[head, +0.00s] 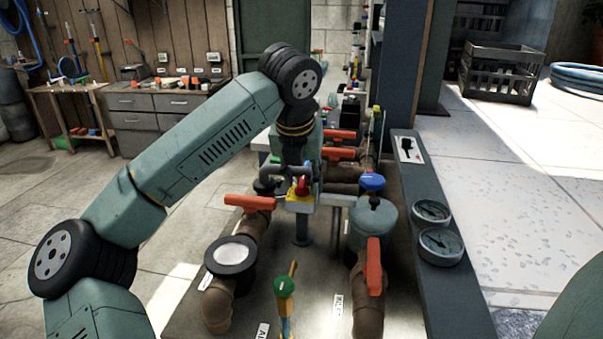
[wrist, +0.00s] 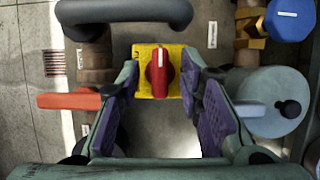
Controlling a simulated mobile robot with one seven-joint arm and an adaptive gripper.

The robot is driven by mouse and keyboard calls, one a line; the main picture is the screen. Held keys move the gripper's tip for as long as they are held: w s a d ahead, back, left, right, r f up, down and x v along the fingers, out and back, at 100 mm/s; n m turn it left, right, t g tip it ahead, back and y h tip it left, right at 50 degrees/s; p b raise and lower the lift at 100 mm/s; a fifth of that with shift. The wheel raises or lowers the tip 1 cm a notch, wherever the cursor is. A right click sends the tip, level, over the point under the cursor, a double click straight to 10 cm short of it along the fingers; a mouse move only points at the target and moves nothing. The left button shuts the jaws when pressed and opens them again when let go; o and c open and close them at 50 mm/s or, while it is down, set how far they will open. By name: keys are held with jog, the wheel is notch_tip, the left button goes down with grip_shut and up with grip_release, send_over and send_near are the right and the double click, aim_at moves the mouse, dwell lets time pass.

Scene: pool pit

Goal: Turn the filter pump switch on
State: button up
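The filter pump switch is a red rotary knob (wrist: 161,72) on a square yellow plate (wrist: 143,52). In the wrist view its white mark is at the upper part and the knob stands upright. The red knob (head: 303,185) and yellow plate (head: 292,196) also show in the head view, on a light-coloured box amid the pipes. My gripper (wrist: 160,82) is open, with a purple-padded finger on each side of the knob in the wrist view. No contact with the knob shows. In the head view the fingers are hard to make out.
Orange valve handles (head: 250,203) (head: 374,266) stick out around the switch. A dark grey curved pipe (wrist: 125,11) lies just above the plate. A blue-capped fitting (wrist: 290,17) and a grey-green canister (wrist: 268,100) stand right. Two gauges (head: 441,246) (head: 431,212) sit on the side ledge.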

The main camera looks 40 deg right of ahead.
jog(key=shift+c, duration=0.5)
grip_shut()
